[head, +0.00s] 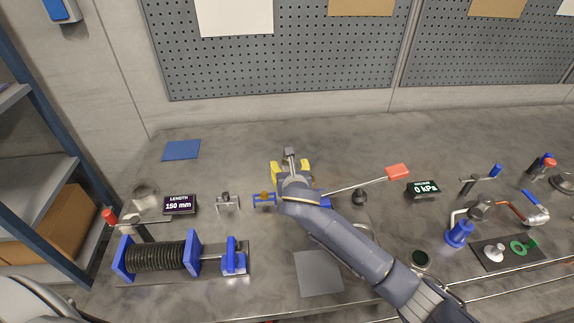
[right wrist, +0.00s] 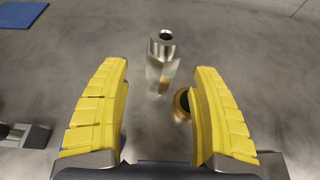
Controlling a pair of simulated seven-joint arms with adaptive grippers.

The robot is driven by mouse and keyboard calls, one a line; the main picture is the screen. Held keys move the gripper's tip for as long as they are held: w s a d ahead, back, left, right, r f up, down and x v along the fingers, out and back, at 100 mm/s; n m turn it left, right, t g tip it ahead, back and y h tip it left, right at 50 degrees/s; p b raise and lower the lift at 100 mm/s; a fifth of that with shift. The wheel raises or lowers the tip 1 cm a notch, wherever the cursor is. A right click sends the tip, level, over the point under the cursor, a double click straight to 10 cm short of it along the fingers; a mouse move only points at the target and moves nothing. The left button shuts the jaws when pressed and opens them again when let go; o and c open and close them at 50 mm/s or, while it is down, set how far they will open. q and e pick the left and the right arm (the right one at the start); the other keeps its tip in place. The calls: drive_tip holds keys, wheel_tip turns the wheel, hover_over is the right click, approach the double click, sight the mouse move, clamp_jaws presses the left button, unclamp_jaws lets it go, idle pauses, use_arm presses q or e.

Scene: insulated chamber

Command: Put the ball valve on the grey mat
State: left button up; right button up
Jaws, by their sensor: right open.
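A steel part with a hexagonal, hollow end, which looks like the ball valve (head: 290,152), is at the middle of the bench in the head view. In the right wrist view the ball valve (right wrist: 161,62) shows between and beyond the fingertips, with a gap on both sides. My right gripper (head: 290,166) is open around its near part; its yellow fingers (right wrist: 160,100) do not touch it. A brass-rimmed round piece (right wrist: 182,104) sits by the right finger. The grey mat (head: 318,273) lies bare near the front edge. My left gripper is out of view.
A blue mat (head: 181,150) lies at the back left. A spring rig (head: 157,257) stands at left, a pressure display (head: 423,190) at right. My right forearm passes right of the grey mat.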

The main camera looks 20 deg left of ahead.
drive_tip(key=shift+x, duration=2.75)
drive_tip(key=shift+d, duration=0.1)
drive_tip(key=shift+c, duration=0.5)
clamp_jaws()
